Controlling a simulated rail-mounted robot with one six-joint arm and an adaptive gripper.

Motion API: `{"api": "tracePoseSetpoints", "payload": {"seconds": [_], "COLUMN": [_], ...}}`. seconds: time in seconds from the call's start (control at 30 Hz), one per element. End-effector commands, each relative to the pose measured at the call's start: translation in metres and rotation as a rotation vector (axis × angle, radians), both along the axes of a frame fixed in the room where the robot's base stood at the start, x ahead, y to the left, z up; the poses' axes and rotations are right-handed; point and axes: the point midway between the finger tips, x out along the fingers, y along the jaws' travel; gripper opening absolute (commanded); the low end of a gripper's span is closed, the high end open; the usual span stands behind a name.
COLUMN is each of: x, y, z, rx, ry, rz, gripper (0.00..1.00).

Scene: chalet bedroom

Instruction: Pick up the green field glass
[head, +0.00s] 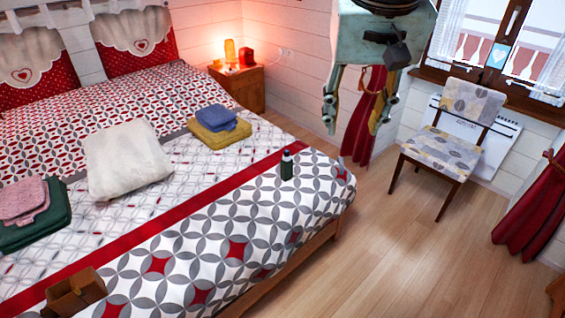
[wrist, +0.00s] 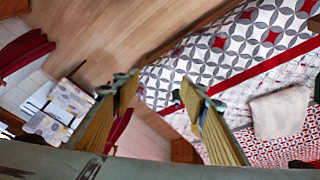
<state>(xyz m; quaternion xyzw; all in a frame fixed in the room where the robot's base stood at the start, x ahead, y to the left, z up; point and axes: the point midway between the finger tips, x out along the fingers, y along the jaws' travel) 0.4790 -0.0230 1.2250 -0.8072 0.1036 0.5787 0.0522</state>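The green field glass (head: 286,165) appears as a small dark green upright cylinder with a light band near its top.
The bed (head: 190,250) also bears a white cushion (head: 126,158), folded blue and yellow towels (head: 218,127), pink and green towels (head: 35,215) and a brown box (head: 76,293). A chair (head: 455,135) stands by the window. The wooden floor (head: 400,260) between is clear.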

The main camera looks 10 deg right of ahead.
Motion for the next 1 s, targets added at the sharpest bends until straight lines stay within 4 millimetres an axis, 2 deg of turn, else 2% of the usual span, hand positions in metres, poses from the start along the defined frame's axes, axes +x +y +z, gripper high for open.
{"api": "tracePoseSetpoints", "payload": {"seconds": [0.1, 0.53, 1.0], "x": [0.026, 0.116, 0.213], "y": [-0.001, -0.002, 0.003], "z": [-0.003, -0.023, -0.062], "rx": [-0.004, -0.014, -0.020], "ry": [0.001, -0.004, -0.016], "rz": [-0.022, -0.105, -0.187], "gripper": [0.40, 0.40, 0.40]}}
